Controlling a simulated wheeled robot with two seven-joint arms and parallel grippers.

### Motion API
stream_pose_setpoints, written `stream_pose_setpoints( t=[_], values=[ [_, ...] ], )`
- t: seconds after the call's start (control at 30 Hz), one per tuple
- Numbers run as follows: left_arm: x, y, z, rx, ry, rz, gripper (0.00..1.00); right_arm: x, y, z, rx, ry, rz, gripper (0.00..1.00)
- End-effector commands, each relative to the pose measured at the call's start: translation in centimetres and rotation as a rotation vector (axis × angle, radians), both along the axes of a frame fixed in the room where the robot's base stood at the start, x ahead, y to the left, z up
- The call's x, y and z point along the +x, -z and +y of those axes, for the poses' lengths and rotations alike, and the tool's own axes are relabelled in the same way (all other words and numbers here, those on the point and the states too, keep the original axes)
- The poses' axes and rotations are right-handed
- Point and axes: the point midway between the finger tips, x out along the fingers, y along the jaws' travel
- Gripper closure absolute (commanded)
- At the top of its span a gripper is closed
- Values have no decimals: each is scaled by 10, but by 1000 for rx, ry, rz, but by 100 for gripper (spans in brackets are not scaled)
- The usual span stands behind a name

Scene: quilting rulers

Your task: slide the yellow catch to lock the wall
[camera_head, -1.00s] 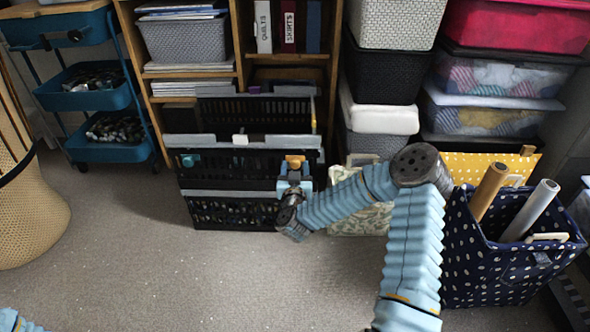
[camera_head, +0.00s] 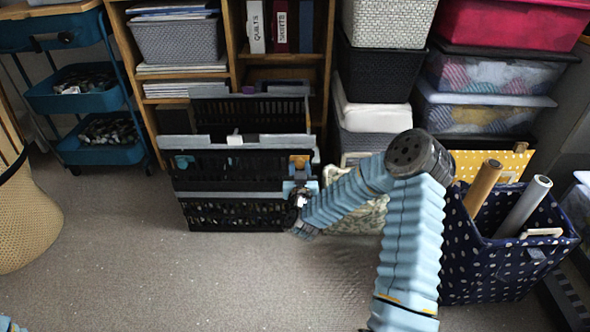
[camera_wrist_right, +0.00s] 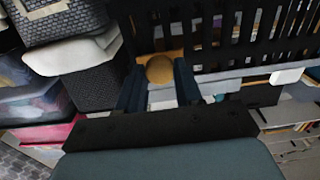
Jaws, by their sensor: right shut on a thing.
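The black slatted crate (camera_head: 232,210) stands on the carpet with grey rims. The yellow catch (camera_head: 299,163) is at the right end of its upper front wall (camera_head: 240,167), just below the grey rim. My right gripper (camera_head: 299,182) is shut on the yellow catch from the front. In the right wrist view the yellow catch (camera_wrist_right: 160,69) sits between the two dark fingers (camera_wrist_right: 160,84), against the slatted wall. A teal catch (camera_head: 183,162) is at the left end of the same wall. My left gripper is out of view.
A purple piece (camera_head: 248,89) shows on the crate's back wall. A patterned bag (camera_head: 360,215) stands close to the crate's right, behind my right arm. A navy dotted bin (camera_head: 500,262) with rolls stands further right. Shelves (camera_head: 230,60) are behind. The carpet in front is clear.

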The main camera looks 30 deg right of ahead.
Motion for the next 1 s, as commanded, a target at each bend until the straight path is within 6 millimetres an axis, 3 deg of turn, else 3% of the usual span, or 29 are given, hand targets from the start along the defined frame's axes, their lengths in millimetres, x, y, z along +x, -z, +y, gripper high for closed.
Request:
stream_pose_setpoints(
  t=[0.13,0.17,0.3,0.67,0.77,1.0],
  values=[
    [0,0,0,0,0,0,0,-1,0,-2,-1,7,1,100],
    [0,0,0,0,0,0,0,-1,0,-2,-1,7,1,61],
    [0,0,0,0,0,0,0,-1,0,-2,-1,6,1,39],
    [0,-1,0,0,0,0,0,-4,0,1,-1,3,1,38],
    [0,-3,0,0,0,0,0,-15,0,9,0,1,1,38],
    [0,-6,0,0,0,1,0,-65,0,40,0,-1,4,38]
  ],
)
